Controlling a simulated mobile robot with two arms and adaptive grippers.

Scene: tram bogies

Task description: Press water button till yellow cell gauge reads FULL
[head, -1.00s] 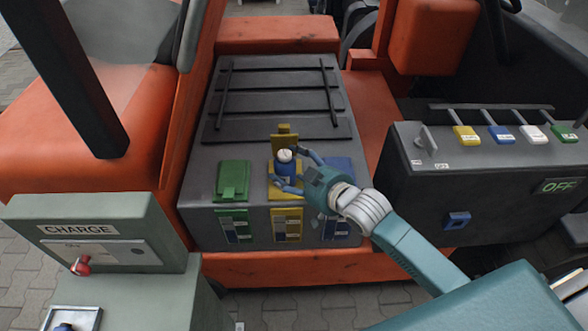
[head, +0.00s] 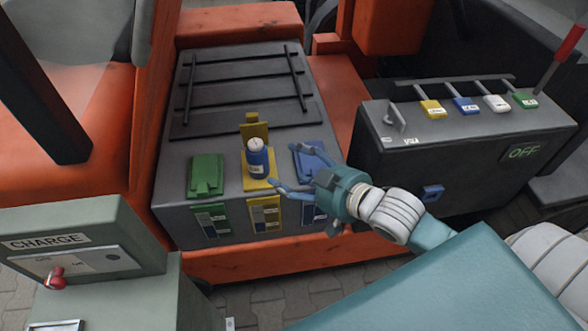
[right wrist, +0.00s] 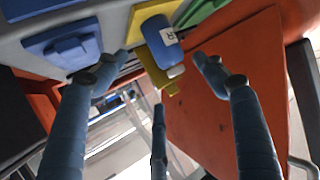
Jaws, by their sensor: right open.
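A blue bottle with a white top (head: 257,158) stands upright on the yellow cell (head: 262,183) of the dark battery box. It also shows in the right wrist view (right wrist: 162,40), with a white label. The yellow cell's lid (head: 254,127) is raised behind the bottle. The yellow cell gauge (head: 265,214) is on the box front; its reading is too small to tell. My right gripper (head: 286,168) is open and empty, just right of the bottle and apart from it. In the right wrist view its spread fingers (right wrist: 160,60) point toward the bottle. My left gripper is not in view.
The green cell lid (head: 206,175) and blue cell lid (head: 312,160) are shut on either side. A dark control box (head: 470,150) with coloured switches and an OFF display stands at right. A grey CHARGE unit (head: 80,245) with a red knob stands at left.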

